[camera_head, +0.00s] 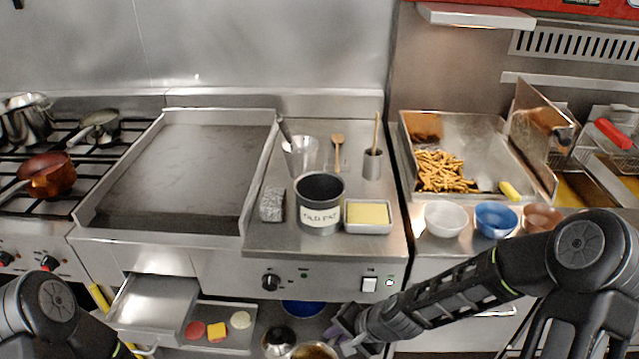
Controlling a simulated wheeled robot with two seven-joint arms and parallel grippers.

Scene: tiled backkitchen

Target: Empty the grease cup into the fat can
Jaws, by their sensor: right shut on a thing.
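The fat can (319,188), a dark grey open can with a white label, stands upright on the steel counter right of the griddle. A round cup with amber-brown contents (312,352), which looks like the grease cup, shows at the bottom edge, partly cut off. My right gripper (345,325) is low in front of the counter, just right of this cup. It is shut, apparently on the cup, but the contact is small and unclear. Only a link of my left arm shows at the lower left; my left gripper is out of view.
Around the can are a grey block (272,204), a butter dish (368,228) and utensil holders. An open drawer (150,308) juts out under the griddle (185,165). A food tray (250,338) sits below. Bowls (445,219) stand to the right.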

